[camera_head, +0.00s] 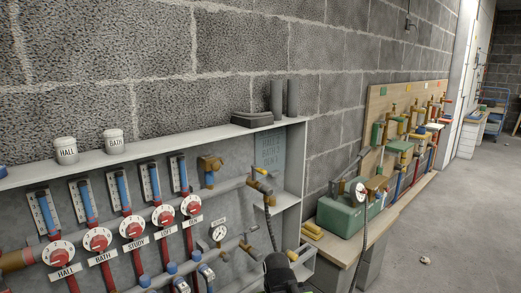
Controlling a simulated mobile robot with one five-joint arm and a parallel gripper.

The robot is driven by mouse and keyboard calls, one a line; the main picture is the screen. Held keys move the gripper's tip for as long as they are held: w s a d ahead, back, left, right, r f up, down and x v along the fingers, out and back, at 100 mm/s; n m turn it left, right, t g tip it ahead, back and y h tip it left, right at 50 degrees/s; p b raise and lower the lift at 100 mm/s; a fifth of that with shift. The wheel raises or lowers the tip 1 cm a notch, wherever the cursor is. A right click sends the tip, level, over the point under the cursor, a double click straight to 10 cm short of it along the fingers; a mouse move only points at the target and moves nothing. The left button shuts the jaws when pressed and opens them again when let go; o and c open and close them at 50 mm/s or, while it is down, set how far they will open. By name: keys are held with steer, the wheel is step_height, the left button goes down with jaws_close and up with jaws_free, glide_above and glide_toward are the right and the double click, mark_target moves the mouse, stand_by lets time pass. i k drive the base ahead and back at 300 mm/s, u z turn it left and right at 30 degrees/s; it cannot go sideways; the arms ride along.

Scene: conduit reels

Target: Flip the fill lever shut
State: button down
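A brass valve with a small yellow-orange lever (260,172) sits at the right end of the upper grey pipe inside the manifold cabinet. It looks like the fill lever, but no readable label confirms this. A black ribbed hose (271,228) hangs below it. A dark shape that looks like my gripper (280,268) is at the bottom edge, below and slightly right of the valve and apart from the lever. Its fingers cannot be made out, so its opening is unclear.
The cabinet (150,157) holds several red dials (134,228) and a pressure gauge (219,233). Two labelled white caps (113,141) stand on its top. A bench with a green pump box (345,214) is at the right. The floor (455,225) beyond is mostly clear.

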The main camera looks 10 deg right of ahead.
mark_target(259, 170)
steer(key=u, duration=0.4)
steer(key=k, duration=1.35)
steer(key=u, duration=0.65)
steer(key=i, duration=1.05)
steer(key=u, duration=0.05)
